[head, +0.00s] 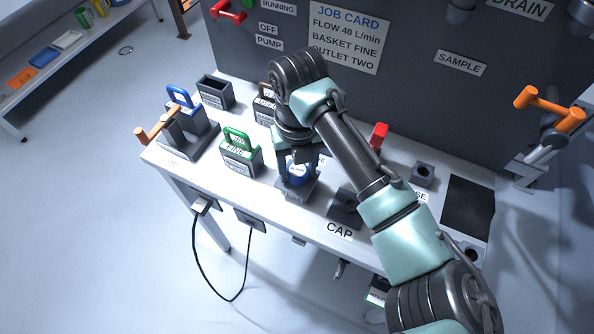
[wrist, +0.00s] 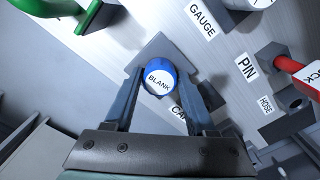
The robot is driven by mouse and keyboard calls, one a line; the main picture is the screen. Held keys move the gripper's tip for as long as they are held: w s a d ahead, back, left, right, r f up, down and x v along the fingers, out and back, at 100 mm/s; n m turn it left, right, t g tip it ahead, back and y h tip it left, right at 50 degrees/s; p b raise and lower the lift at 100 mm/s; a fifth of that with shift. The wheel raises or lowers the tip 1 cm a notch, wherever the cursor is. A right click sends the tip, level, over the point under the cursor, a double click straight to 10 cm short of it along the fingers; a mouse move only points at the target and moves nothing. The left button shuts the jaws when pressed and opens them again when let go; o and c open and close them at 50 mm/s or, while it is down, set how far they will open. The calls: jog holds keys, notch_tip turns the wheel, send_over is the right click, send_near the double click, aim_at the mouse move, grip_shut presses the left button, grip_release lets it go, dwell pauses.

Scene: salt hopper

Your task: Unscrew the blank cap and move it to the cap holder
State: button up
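The blue blank cap (head: 299,172), marked BLANK, sits on a dark square-based mount near the front edge of the bench. In the wrist view the blank cap (wrist: 158,78) lies between the fingertips. My gripper (head: 299,165) points down over it, one finger on each side. In the wrist view my gripper's fingers (wrist: 160,85) are very near the cap's sides; whether they touch it is unclear. The cap holder (head: 345,204) is a dark block just right of the cap, behind the CAP label. My finger partly hides that label in the wrist view.
A green-handled FINE basket (head: 239,157) stands left of the cap, and a blue-handled one (head: 184,115) farther left. A red handle (head: 379,135) and a small dark socket block (head: 424,173) are to the right. The dark panel rises behind the bench.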

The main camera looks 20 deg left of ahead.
aim_at(297, 170)
jog(key=o, duration=0.3)
notch_tip(297, 170, up, 13)
dwell(0.5)
jog(key=shift+c, duration=0.2)
